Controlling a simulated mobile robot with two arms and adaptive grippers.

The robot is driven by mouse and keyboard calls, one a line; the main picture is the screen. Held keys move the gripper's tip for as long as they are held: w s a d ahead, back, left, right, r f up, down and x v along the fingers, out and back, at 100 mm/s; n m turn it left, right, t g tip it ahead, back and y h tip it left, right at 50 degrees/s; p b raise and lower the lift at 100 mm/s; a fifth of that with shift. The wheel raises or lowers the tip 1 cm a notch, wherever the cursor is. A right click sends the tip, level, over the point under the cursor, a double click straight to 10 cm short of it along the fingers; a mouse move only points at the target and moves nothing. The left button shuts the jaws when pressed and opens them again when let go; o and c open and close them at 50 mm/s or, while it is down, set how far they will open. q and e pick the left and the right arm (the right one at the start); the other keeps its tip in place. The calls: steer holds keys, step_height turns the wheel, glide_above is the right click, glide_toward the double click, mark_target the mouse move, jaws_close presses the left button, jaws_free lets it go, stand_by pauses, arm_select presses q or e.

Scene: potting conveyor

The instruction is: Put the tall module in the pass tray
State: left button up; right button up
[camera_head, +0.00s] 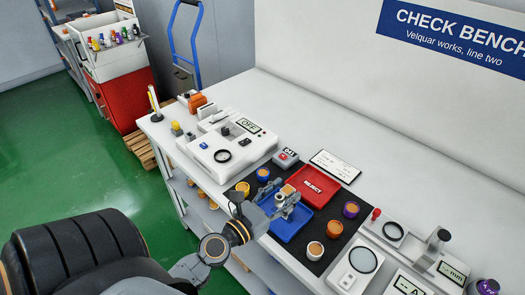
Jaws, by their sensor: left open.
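My left gripper (287,204) is open over the blue tray (296,234), which I take to be the pass tray; any label on it is hidden. A module with a light orange top (288,190) shows at the gripper's fingers and looks like the tall one. The fingers partly hide it, and I cannot tell whether it touches the tray floor. The red reject tray (322,182) lies just behind and to the right. My right gripper is not in view.
On the dark mat stand orange-topped modules (334,228) (315,250), a purple one (351,209) and a blue-and-orange one (263,173). A white tester (225,150) is at left, gauges (355,268) at right.

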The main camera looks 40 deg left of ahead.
arm_select(q)
steer(key=s+b, duration=0.2)
steer(key=s, duration=0.1)
steer(key=s+b, duration=0.4)
steer(key=s, duration=0.1)
steer(key=shift+s+a+f, duration=0.3)
steer(key=shift+a, duration=0.05)
steer(key=shift+s+r+b, duration=0.35)
steer(key=shift+s+b, duration=0.3)
steer(key=shift+s, duration=0.15)
steer(key=shift+f, duration=0.1)
